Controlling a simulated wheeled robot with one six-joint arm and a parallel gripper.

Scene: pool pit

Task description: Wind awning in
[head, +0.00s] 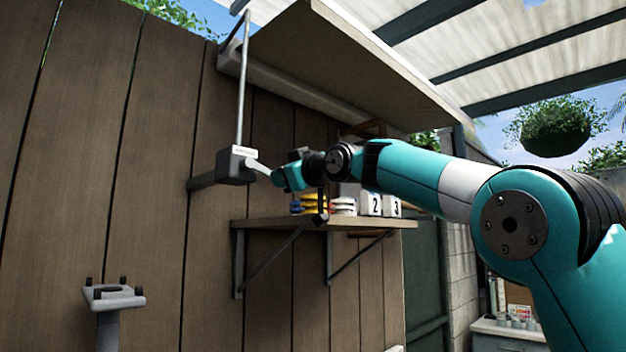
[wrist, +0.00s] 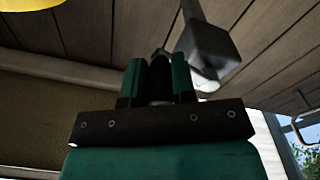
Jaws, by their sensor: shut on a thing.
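The awning (head: 330,60) is a flat tan-brown panel standing out from the top of the wooden wall, with a pale housing along the wall. A thin grey rod (head: 243,85) runs down from it to a dark gearbox (head: 236,166). A short light crank arm (head: 258,167) leads from the box towards my gripper (head: 277,178). In the wrist view, the teal fingers (wrist: 159,82) are shut on a dark round crank handle (wrist: 160,68). The gearbox (wrist: 208,52) shows just beyond the fingers there. My fingers hide part of the handle.
A wooden shelf (head: 270,224) on brackets is below my forearm, bearing yellow and other coloured rings and white numbered blocks (head: 371,204). A grey post (head: 113,297) stands lower left. A hanging plant (head: 553,127) is at right. The wall's left stretch is clear.

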